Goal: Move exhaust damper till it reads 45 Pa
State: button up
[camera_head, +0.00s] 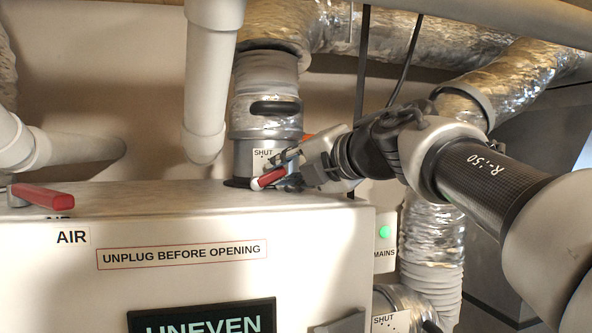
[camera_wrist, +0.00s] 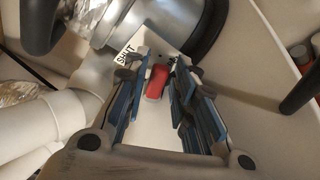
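A red-handled lever (camera_head: 268,178) with a pale tip sits low on the upright metal duct collar (camera_head: 262,120), by a white plate marked SHUT (camera_head: 264,156). No exhaust label shows on it. My gripper (camera_head: 283,170) is at this lever. In the wrist view, the red lever (camera_wrist: 157,82) lies between the blue-padded fingers of my gripper (camera_wrist: 158,72), which are apart with narrow gaps beside it. Contact with the lever is not clear. The display (camera_head: 205,318) on the cabinet front reads UNEVEN; its lower part is cut off, and no Pa reading shows.
Another red handle (camera_head: 42,197) lies on the cabinet top (camera_head: 130,195) at left, above an AIR label (camera_head: 72,237). A second SHUT plate (camera_head: 390,321) is at lower right. A green light (camera_head: 384,232) glows above MAINS. White pipes (camera_head: 207,90) and foil ducts crowd the space above.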

jog(key=v, duration=1.2)
